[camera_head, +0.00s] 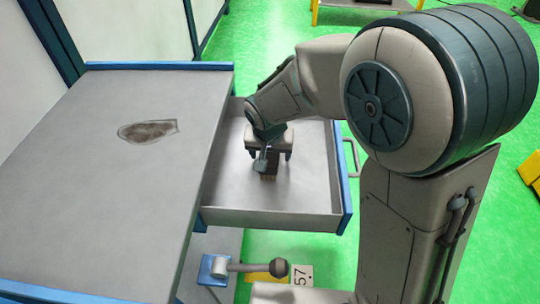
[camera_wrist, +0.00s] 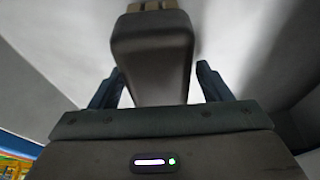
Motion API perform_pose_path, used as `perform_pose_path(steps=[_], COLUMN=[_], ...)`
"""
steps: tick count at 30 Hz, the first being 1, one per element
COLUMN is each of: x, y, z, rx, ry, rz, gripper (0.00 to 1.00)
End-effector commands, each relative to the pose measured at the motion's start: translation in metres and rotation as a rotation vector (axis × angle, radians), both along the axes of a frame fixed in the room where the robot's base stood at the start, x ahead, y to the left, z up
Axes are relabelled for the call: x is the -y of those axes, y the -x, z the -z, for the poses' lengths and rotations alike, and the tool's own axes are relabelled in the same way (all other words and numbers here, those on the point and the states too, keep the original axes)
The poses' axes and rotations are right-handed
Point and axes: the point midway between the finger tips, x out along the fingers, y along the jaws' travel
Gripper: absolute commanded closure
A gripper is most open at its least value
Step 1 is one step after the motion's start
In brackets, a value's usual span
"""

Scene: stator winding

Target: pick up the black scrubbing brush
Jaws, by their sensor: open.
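The black scrubbing brush (camera_wrist: 152,60) shows in the wrist view as a dark block-like handle with tan bristles at its far end. In the head view the brush (camera_head: 269,177) is a small brown and dark shape inside the open drawer (camera_head: 225,216), mostly hidden under my gripper. My gripper (camera_head: 268,155) points down into the drawer, right above the brush. In the wrist view my gripper (camera_wrist: 160,82) is open, with one finger on each side of the handle. Narrow gaps appear between the fingers and the handle. I cannot tell whether they touch.
The grey table top (camera_head: 90,190) left of the drawer carries a dark stain (camera_head: 148,131). The drawer's walls surround my gripper, with bare floor around the brush.

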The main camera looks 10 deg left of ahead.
Motion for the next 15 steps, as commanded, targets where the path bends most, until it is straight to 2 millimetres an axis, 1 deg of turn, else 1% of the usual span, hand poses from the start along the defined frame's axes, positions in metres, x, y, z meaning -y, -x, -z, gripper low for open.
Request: perform_pose_path(steps=[6,7,8,9,11,12,13,15], x=[0.0000,0.0000,0.0000,0.0000,0.0000,0.0000,0.0000,-0.0001], y=[-0.0001,-0.0001,-0.0001,-0.0001,-0.0001,-0.0001,-0.0001,-0.0002], z=[-0.0001,-0.0001,-0.0001,-0.0001,-0.0001,-0.0001,-0.0001,-0.0004], rx=[0.000,0.000,0.000,0.000,0.000,0.000,0.000,0.001], ry=[0.000,0.000,0.000,0.000,0.000,0.000,0.000,-0.001], rz=[0.000,0.000,0.000,0.000,0.000,0.000,0.000,0.000], gripper=[0.29,0.32,0.40,0.51,0.68,0.79,0.81,0.81])
